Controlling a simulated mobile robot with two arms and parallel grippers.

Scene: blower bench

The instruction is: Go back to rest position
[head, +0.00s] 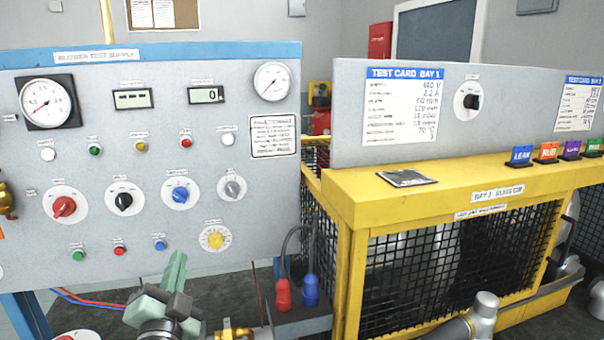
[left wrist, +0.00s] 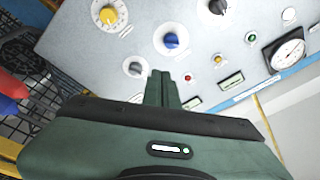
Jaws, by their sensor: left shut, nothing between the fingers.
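My left gripper (head: 176,271) is at the bottom of the head view, in front of the lower part of the grey blower test supply panel (head: 110,170). Its green fingers are shut with nothing between them and point up toward the panel. In the left wrist view the shut fingers (left wrist: 161,88) stand in front of the panel's knobs and lights. I cannot tell from the views whether they touch the panel. A silver arm link of mine (head: 484,310) shows at the lower right of the head view. My right gripper is not in view.
A red plug (head: 283,294) and a blue plug (head: 311,290) stand right of my left gripper. A yellow guard frame (head: 347,270) with black mesh fills the right. Its ledge carries a dark flat card (head: 406,178) and several coloured tags. A brass fitting (head: 235,334) is near the gripper.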

